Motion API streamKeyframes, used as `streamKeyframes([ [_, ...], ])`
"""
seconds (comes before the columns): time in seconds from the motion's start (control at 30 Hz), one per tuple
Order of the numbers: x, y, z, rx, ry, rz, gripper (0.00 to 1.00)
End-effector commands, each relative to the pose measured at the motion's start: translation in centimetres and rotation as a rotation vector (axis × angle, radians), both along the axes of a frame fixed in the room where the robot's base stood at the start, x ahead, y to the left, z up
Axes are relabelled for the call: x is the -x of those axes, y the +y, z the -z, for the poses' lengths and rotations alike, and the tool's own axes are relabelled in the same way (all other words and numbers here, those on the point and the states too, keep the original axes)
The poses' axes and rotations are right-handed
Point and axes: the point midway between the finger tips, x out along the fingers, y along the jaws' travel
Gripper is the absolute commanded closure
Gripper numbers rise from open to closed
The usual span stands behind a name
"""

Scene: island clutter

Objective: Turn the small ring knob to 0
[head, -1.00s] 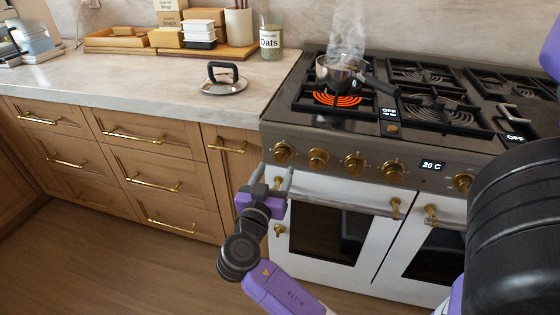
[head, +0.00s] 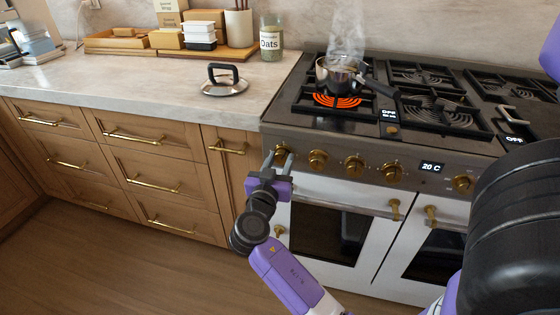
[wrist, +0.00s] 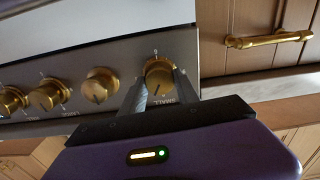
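The small ring knob (head: 283,153) is the leftmost brass knob on the stove front in the head view. In the wrist view the brass knob (wrist: 159,77) shows with the word SMALL printed beside it and a mark on its opposite side. A dark pointer line on its face points toward the lower part of the picture, away from that mark. My gripper (head: 278,159) is at this knob, its fingers apart. In the wrist view the fingers of my gripper (wrist: 160,84) lie on either side of the knob. Firm contact cannot be made out.
More brass knobs (head: 318,159) line the panel to the right, with a 20 C display (head: 432,166). The oven door handle (head: 340,205) runs below the knobs.

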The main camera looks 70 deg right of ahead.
Motion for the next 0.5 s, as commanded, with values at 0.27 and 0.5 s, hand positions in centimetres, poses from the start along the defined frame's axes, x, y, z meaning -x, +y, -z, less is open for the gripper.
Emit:
streamKeyframes([
  [0.27,0.00,0.03,0.00,0.001,0.016,0.000,1.00],
  [0.5,-0.02,0.05,-0.02,0.009,0.123,0.000,1.00],
])
